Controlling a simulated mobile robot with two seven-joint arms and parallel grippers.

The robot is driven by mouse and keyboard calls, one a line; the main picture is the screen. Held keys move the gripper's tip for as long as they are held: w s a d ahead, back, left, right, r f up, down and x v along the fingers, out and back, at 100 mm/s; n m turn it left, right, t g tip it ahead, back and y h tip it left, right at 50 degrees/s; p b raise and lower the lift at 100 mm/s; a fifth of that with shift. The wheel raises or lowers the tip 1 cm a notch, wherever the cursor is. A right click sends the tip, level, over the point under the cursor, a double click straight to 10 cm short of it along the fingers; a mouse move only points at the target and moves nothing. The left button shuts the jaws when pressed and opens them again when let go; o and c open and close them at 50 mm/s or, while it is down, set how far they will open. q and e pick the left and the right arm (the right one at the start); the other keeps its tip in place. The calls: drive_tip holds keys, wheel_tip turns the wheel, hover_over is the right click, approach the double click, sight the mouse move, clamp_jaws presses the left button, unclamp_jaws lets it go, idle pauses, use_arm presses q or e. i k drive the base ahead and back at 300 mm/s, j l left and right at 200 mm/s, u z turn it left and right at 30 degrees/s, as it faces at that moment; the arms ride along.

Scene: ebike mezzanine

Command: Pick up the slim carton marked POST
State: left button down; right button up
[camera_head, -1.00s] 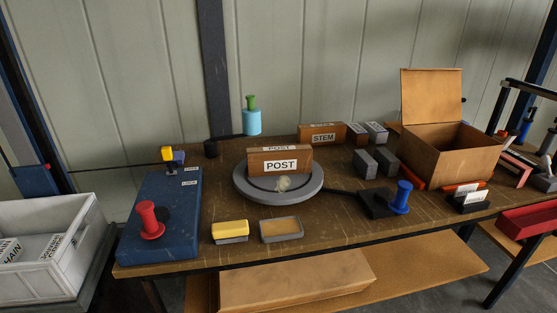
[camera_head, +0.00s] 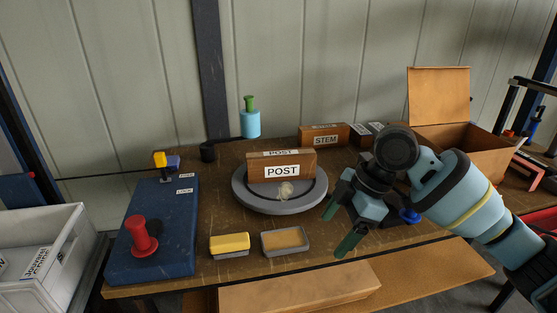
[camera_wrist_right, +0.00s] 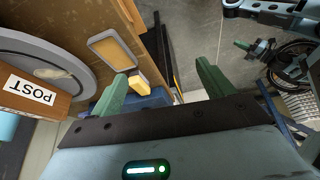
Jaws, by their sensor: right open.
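The slim brown carton marked POST (camera_head: 282,167) stands upright on a round grey turntable (camera_head: 262,203) in the middle of the bench. In the right wrist view the carton (camera_wrist_right: 40,100) shows at the left edge, partly cut off. My right gripper (camera_head: 344,222) is open and empty, to the right of the turntable and nearer the bench's front edge. Its two green fingers stand apart in the right wrist view (camera_wrist_right: 165,90). It does not touch the carton.
A STEM carton (camera_head: 324,135) stands behind. An open cardboard box (camera_head: 488,150) is at the right, partly behind my arm. A yellow block (camera_head: 229,242) and a shallow tray (camera_head: 284,254) lie in front. A blue case (camera_head: 150,250) with a red knob (camera_head: 140,236) is at left.

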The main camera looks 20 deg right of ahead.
sight(283, 165)
drive_tip(key=i, duration=1.2)
